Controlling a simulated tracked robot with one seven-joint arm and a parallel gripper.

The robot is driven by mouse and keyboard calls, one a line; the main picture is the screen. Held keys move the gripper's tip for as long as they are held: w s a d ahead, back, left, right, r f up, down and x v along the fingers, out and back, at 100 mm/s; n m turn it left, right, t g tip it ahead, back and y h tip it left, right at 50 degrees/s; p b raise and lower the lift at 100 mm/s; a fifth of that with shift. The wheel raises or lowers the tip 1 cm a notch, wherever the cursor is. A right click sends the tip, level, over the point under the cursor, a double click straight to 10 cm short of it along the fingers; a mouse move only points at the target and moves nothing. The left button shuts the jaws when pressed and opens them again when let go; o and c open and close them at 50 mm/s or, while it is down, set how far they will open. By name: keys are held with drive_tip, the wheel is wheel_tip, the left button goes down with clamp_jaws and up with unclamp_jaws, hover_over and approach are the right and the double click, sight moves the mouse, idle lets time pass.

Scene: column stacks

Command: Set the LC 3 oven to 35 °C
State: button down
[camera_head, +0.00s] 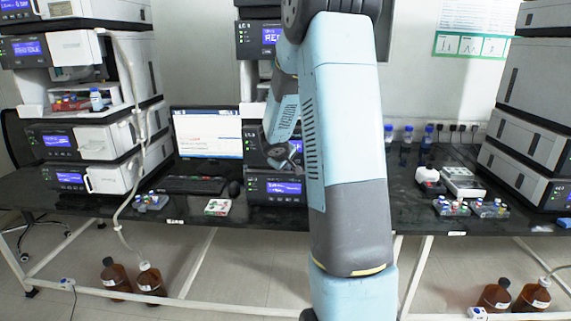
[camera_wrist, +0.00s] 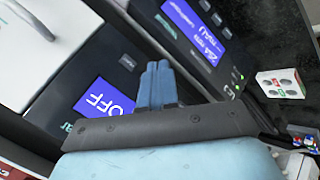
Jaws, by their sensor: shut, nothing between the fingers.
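In the wrist view, a dark front panel has a blue display reading OFF (camera_wrist: 105,95), seen tilted. A white door with a handle (camera_wrist: 40,45) adjoins it; this looks like the oven, but its LC number is too small to read there. My gripper (camera_wrist: 157,68) is shut and empty, its blue fingertips together in front of the dark panel, right of the OFF display. I cannot tell whether they touch anything. In the head view my gripper (camera_head: 285,158) is at the middle column stack, and my arm hides much of that stack.
A second unit with a blue display reading 254 nm (camera_wrist: 195,28) adjoins the panel. In the head view, a lit lower unit (camera_head: 283,188) sits beneath my gripper. A monitor (camera_head: 207,133) and keyboard (camera_head: 193,185) stand to the left. Vial racks (camera_head: 452,207) lie right.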

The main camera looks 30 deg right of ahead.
drive_tip(key=shift+w+d, duration=0.5)
drive_tip(key=shift+w, duration=0.1)
idle(1.1)
drive_tip(key=shift+s+a, duration=0.5)
drive_tip(key=shift+s, duration=0.2)
drive_tip(key=s+a, duration=0.2)
drive_tip(key=s, duration=0.2)
drive_tip(key=shift+s+a, duration=0.1)
drive_tip(key=shift+a, duration=0.3)
idle(0.4)
idle(0.5)
drive_tip(key=shift+r, duration=0.1)
